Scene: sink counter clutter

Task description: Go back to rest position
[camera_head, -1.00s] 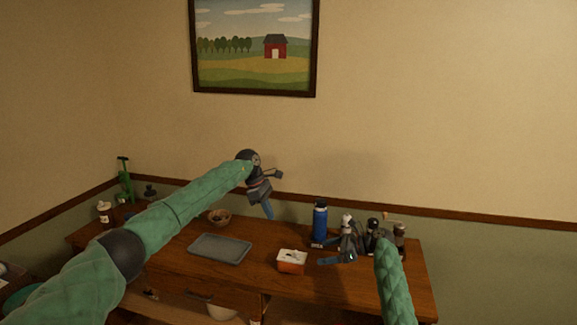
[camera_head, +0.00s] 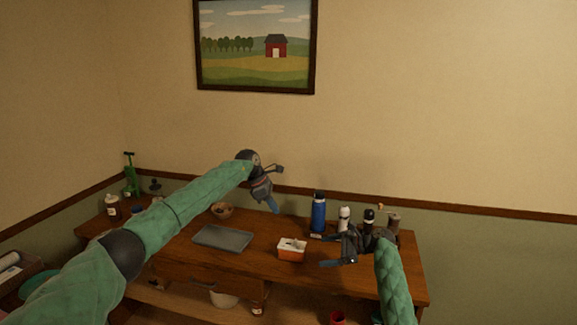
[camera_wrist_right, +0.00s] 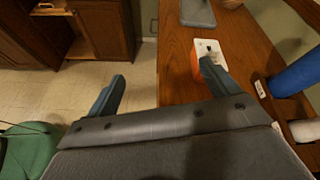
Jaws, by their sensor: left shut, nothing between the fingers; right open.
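My left gripper (camera_head: 272,204) is at the end of the green arm from the left. It is shut and empty, raised above the back of the wooden table, with its blue fingers pointing down. My right gripper (camera_head: 333,262) is above the right part of the table, in front of the bottles. In the right wrist view its two blue fingers (camera_wrist_right: 160,88) are spread wide with nothing between them. One finger overlaps the orange and white box (camera_wrist_right: 208,50) in that view. Whether they touch cannot be told.
On the table (camera_head: 200,262) are a grey tray (camera_head: 222,238), the orange and white box (camera_head: 291,250), a brown bowl (camera_head: 222,210) and a blue bottle (camera_head: 318,212) beside several smaller bottles. A dark-framed picture hangs on the wall. Open floor (camera_wrist_right: 75,95) shows left of the table edge.

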